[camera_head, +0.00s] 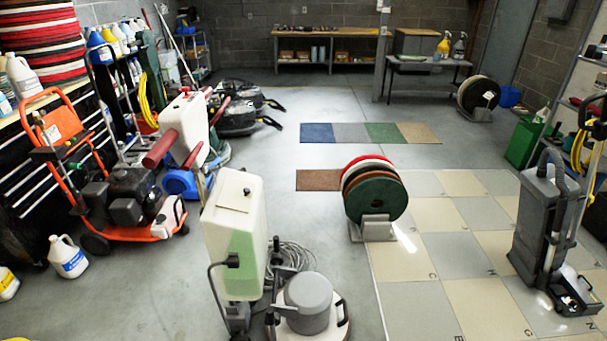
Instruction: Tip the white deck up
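A floor machine stands in the front centre, cut off by the bottom edge. Its round white deck (341,318) lies low at the floor under a grey motor housing (308,300), with a dark part at its right rim. The deck looks level; its underside and near edge are hidden. A tall cream tank (234,225) with a pale green lower part stands upright just left of the motor. Neither of my grippers shows in this view.
Grey cable (292,258) is bunched behind the motor. A stand of coloured round pads (375,200) is beyond it, beside a checkered tile floor (435,255). An orange pressure washer (125,200) and jugs (68,257) are at left; a grey upright machine (540,230) is at right.

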